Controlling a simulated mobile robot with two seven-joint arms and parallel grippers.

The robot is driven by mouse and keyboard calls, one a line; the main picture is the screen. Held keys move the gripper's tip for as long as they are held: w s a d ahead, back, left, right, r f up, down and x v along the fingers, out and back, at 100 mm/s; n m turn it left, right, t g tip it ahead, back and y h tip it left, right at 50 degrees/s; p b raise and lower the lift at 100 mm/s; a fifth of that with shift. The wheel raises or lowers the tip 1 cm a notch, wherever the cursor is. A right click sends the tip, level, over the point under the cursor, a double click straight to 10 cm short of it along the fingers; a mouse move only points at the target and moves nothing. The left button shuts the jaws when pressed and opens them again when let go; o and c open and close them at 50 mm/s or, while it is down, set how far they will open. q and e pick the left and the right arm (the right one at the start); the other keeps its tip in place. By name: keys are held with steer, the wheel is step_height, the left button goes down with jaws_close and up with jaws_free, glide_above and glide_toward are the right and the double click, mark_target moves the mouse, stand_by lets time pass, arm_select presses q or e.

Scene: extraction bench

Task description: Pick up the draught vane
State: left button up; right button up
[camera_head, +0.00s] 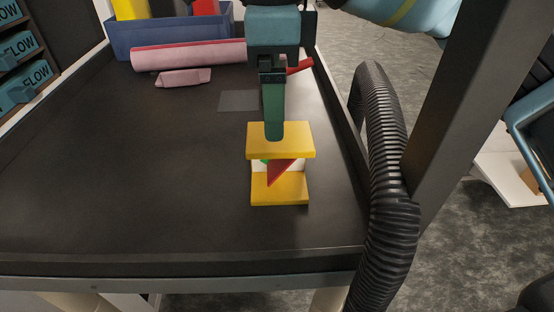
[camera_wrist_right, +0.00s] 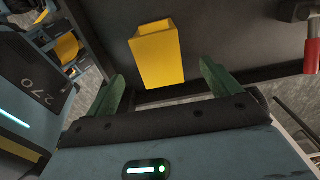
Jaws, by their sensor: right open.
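The draught vane (camera_head: 280,188) stands on the dark bench top. It has a yellow top plate, a yellow base, and a red triangular piece between them with white and green bits. My right gripper (camera_head: 274,137) comes down from above, and its green finger overlaps the top plate in the head view, so I cannot tell whether it touches. In the right wrist view the gripper (camera_wrist_right: 162,72) has its two green fingers apart, with a yellow part of the vane (camera_wrist_right: 157,58) between and beyond their tips. My left gripper is not in view.
A pink roll (camera_head: 188,54) and a smaller pink piece (camera_head: 183,78) lie at the back by a blue crate (camera_head: 175,36). A grey flat square (camera_head: 238,101) lies behind the vane. A black ribbed hose (camera_head: 393,190) runs along the right edge. The bench's left and middle are clear.

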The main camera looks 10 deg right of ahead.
steer(key=shift+f, duration=1.35)
steer(key=shift+s+d+f+b, duration=0.15)
steer(key=shift+d+f+b, duration=0.1)
steer(key=shift+f, duration=0.75)
steer(key=shift+s+d+f+b, duration=0.1)
steer(key=shift+d+f+b, duration=0.1)
steer(key=shift+f, duration=1.4)
steer(key=c, duration=1.1)
step_height(320, 180, up, 10)
steer(key=shift+r+p, duration=0.1)
steer(key=shift+p, duration=0.7)
steer(key=shift+c, duration=0.2)
